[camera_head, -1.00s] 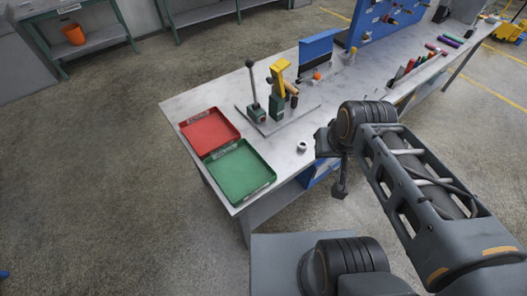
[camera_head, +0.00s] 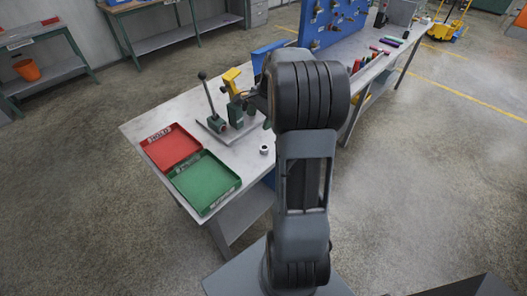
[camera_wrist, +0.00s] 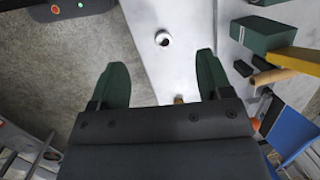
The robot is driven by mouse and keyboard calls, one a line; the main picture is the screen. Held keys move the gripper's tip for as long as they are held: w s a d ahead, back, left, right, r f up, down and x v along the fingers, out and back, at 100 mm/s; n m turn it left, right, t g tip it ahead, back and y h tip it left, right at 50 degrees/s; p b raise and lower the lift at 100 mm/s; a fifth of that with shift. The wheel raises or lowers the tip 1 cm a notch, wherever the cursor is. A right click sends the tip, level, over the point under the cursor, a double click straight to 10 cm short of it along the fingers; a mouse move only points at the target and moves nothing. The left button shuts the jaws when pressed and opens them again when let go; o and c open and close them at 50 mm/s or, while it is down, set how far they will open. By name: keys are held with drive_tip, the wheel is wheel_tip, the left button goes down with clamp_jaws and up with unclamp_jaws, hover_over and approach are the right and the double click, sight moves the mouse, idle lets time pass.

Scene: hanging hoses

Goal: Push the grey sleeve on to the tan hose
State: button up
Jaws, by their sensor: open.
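The grey sleeve (camera_head: 264,150), a small short ring, stands alone on the bench top near its front edge. In the wrist view the sleeve (camera_wrist: 163,38) lies ahead of my gripper (camera_wrist: 160,68), roughly in line with the gap between the fingers and apart from them. The two dark green fingers are wide apart with nothing between them. The tan hose (camera_wrist: 274,77) shows at the right of the wrist view, beside the yellow part of the green clamp fixture (camera_wrist: 268,35). In the head view my arm hides my gripper and most of the hose.
The clamp fixture (camera_head: 236,113) with its upright lever stands on a plate on the bench (camera_head: 158,108). A red tray (camera_head: 171,147) and a green tray (camera_head: 204,182) lie to the left. A blue pegboard (camera_head: 330,22) stands behind. Bench around the sleeve is clear.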

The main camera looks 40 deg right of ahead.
drive_tip(key=d+f+m+y, duration=0.2)
drive_tip(key=d+f+m, duration=0.3)
drive_tip(key=d+f, duration=0.25)
hover_over(265, 147)
drive_tip(key=s+d, duration=0.1)
drive_tip(key=s, duration=0.1)
drive_tip(key=f, duration=0.6)
drive_tip(key=shift+s+f, duration=0.2)
drive_tip(key=shift+f, duration=0.1)
drive_tip(key=shift+p+x, duration=0.95)
drive_tip(key=shift+x, duration=2.25)
drive_tip(key=shift+w+d, duration=0.15)
drive_tip(key=shift+c, duration=0.4)
drive_tip(key=c, duration=0.8)
